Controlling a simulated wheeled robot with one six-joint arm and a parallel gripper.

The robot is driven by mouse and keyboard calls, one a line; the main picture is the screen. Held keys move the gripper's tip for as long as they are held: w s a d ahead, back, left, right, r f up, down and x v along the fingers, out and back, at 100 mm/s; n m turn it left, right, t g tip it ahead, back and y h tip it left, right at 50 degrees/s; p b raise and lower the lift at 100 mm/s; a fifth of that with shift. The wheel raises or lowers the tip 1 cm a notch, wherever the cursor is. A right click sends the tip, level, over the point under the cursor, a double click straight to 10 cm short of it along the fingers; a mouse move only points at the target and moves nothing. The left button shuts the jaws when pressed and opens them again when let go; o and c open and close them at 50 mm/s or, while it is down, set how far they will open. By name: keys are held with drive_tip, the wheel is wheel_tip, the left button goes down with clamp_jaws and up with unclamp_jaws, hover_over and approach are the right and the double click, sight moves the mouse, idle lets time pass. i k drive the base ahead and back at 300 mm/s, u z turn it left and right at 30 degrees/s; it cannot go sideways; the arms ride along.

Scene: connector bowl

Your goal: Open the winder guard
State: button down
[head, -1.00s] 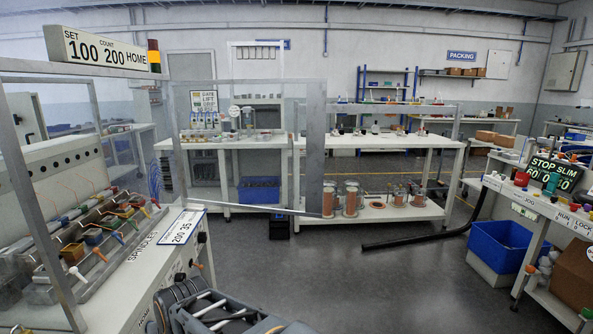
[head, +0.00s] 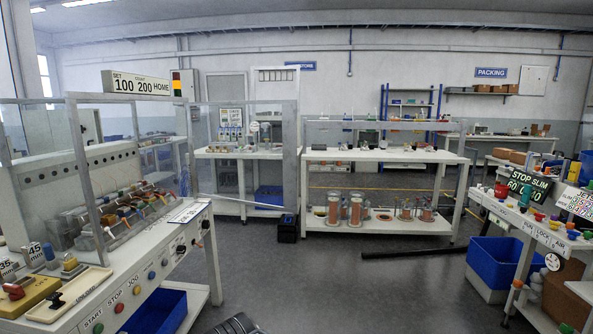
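The winder (head: 115,255) stands at the left, with a row of spindles and coloured parts on its sloped top. Its guard is a clear panel in a grey metal frame. One framed clear panel (head: 272,165) reaches out to the right past the winder's end, with a thick upright bar (head: 290,160) at its far edge. The front between the left post (head: 86,180) and this panel looks uncovered. Another clear panel (head: 35,128) shows at the far left; how it joins the winder is unclear. My gripper is not in view; only a dark piece of my arm shows at the bottom edge.
Blue bins stand under the winder (head: 160,310) and at the right bench (head: 494,262). A white bench with copper coils (head: 356,208) is at the back. A black hose (head: 410,248) lies on the floor.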

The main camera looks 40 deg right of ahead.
sight(289, 106)
drive_tip(key=z, duration=0.65)
drive_tip(key=i, duration=1.7)
drive_tip(key=u, duration=0.35)
